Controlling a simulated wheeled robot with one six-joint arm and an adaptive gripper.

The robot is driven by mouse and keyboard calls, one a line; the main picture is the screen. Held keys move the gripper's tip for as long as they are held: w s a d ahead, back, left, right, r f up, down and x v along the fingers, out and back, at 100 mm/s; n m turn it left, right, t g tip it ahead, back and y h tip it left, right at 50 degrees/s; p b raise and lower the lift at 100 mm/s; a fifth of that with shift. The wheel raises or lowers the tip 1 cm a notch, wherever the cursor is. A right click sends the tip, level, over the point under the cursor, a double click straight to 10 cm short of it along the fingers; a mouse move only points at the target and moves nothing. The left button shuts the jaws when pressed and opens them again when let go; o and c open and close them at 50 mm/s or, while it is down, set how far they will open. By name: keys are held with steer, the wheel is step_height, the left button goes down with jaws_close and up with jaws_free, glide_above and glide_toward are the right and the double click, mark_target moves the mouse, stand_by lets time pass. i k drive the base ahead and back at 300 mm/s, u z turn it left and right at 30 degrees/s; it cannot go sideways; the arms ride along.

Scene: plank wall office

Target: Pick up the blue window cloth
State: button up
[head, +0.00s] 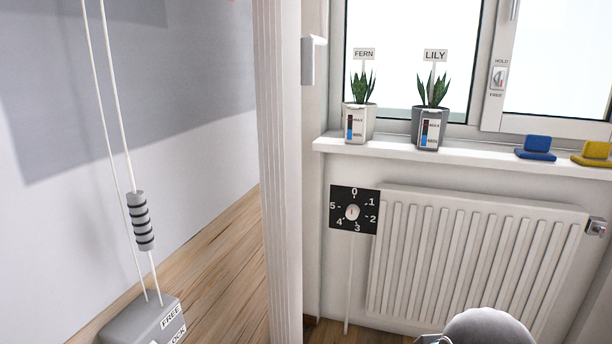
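The blue window cloth (537,154) lies on the white window sill (470,155), towards the right. It looks like a folded pad with one part raised at the back. A similar yellow cloth (592,158) lies to its right, cut by the picture's edge, with a small gap between them. My gripper's fingers are not in view. A rounded grey part of my arm shows at the bottom edge, below the sill and in front of the radiator.
Two potted plants marked FERN (360,122) and LILY (428,127) stand on the sill to the left. A radiator (465,250) is below, with a dial plate (354,210) beside it. A white wall edge (278,170) and a cord with a grey box (140,318) are left.

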mark_target(537, 147)
steer(key=u, duration=0.25)
steer(key=k, duration=0.35)
steer(key=u, duration=1.2)
steer(key=i, duration=0.25)
steer(key=z, duration=0.95)
steer(key=i, duration=1.1)
steer(key=z, duration=0.85)
